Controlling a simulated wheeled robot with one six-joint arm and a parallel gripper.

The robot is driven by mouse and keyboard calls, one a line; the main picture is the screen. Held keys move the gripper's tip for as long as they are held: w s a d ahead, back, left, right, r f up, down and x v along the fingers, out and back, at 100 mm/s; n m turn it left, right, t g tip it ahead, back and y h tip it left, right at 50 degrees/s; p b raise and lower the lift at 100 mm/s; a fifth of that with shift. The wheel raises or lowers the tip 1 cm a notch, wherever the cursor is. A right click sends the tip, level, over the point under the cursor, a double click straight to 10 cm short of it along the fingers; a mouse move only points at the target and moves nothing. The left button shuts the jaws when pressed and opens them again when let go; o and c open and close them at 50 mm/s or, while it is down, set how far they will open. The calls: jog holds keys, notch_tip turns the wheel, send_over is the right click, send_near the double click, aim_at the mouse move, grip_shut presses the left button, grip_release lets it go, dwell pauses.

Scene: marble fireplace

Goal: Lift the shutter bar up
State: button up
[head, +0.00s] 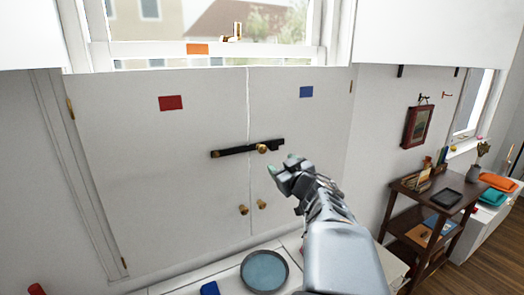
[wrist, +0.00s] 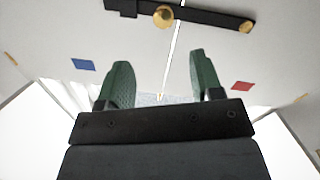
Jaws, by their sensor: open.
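The black shutter bar (head: 235,151) lies nearly level across the seam of two closed white shutters (head: 155,190). It has a brass knob (head: 262,149) near its right part and a brass fitting at its left end. Its right end meets a black piece on the right shutter. The bar also shows along the top of the wrist view (wrist: 205,14), with the knob (wrist: 163,16) there. My gripper (head: 284,168) is open and empty, just below and right of the bar's right end in the head view. Its green fingers (wrist: 162,78) are apart and clear of the bar.
Two brass knobs (head: 243,210) sit lower on the shutters. A red patch (head: 171,102) and a blue patch (head: 306,91) mark them. A round blue-grey dish (head: 264,271) stands on the ledge below. A dark wooden shelf (head: 440,195) stands right.

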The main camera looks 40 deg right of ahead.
aim_at(263, 150)
jog(key=shift+n+y, duration=0.4)
jog(key=shift+y, duration=0.2)
jog(key=w, duration=0.4)
jog(key=w+d, duration=0.1)
jog(key=w, duration=0.3)
jog(key=w+d+p, duration=0.1)
jog(key=w, duration=0.4)
jog(key=shift+w+d+r, duration=0.1)
jog(key=shift+c, duration=0.4)
grip_shut()
